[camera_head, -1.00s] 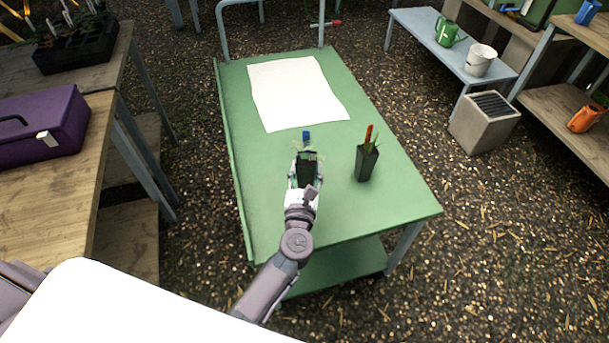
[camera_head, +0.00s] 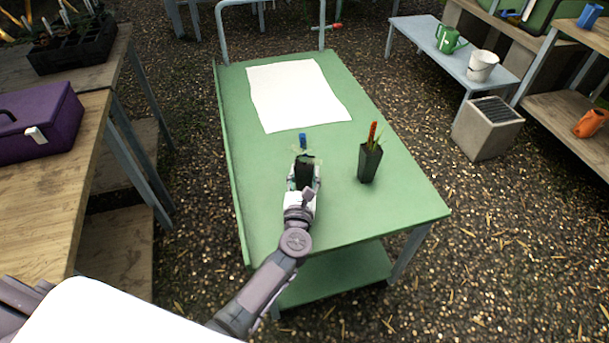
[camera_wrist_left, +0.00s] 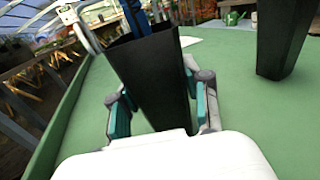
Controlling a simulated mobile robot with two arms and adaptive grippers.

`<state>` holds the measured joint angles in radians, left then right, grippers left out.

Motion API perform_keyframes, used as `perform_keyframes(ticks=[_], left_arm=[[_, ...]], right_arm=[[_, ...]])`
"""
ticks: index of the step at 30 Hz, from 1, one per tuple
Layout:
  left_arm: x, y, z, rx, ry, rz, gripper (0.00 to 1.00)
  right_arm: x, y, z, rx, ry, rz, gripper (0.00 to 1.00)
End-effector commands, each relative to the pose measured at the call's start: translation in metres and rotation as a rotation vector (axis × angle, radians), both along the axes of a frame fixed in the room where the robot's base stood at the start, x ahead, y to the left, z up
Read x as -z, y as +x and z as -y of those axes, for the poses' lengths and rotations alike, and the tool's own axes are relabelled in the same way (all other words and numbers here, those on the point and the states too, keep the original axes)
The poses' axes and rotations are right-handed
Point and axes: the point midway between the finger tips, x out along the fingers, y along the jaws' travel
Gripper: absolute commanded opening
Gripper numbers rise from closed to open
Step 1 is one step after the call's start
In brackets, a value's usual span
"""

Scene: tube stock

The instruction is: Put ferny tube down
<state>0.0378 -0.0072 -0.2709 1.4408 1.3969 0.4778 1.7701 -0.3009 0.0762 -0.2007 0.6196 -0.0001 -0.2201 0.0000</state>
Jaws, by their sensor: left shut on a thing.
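My left gripper (camera_head: 303,178) is over the near half of the green cart top (camera_head: 260,215). It is shut on a dark tapered tube (camera_head: 304,172) with pale green leaves and a blue tag showing at its top. In the left wrist view the same tube (camera_wrist_left: 158,78) sits between the gripper's fingers (camera_wrist_left: 160,110), slightly tilted in the picture. Whether its base touches the cart top is hidden. A second dark tube (camera_head: 369,163) with a red-orange tag and green leaves stands upright on the cart, to the right and apart. My right gripper is not in view.
A white sheet (camera_head: 297,94) lies on the far half of the cart. A purple box (camera_head: 40,122) and a black tray (camera_head: 75,45) are on the wooden benches at left. The cart's near right corner is clear.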

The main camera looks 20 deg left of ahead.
Motion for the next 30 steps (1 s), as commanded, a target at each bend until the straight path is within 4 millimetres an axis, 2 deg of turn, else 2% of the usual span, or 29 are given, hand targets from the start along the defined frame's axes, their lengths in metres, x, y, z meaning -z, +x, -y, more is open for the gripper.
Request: perform_keyframes(ticks=[1,5,6,17,20,30], left_arm=[[0.002,0.000,0.000,0.000,0.000,0.000,0.49],[0.001,0.000,0.000,0.000,0.000,-0.001,0.71],[0.001,0.000,0.000,0.000,0.000,-0.001,0.73],[-0.004,0.000,0.000,0.000,0.001,0.000,0.73],[0.000,-0.014,0.003,0.000,-0.001,-0.003,0.73],[0.001,-0.085,0.017,0.001,-0.002,-0.004,0.73]], right_arm=[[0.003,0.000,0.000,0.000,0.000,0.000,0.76],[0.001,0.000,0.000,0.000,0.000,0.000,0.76],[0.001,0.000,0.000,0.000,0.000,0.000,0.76],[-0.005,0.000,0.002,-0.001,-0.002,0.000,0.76],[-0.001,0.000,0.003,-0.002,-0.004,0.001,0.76],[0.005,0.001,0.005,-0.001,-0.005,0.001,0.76]])
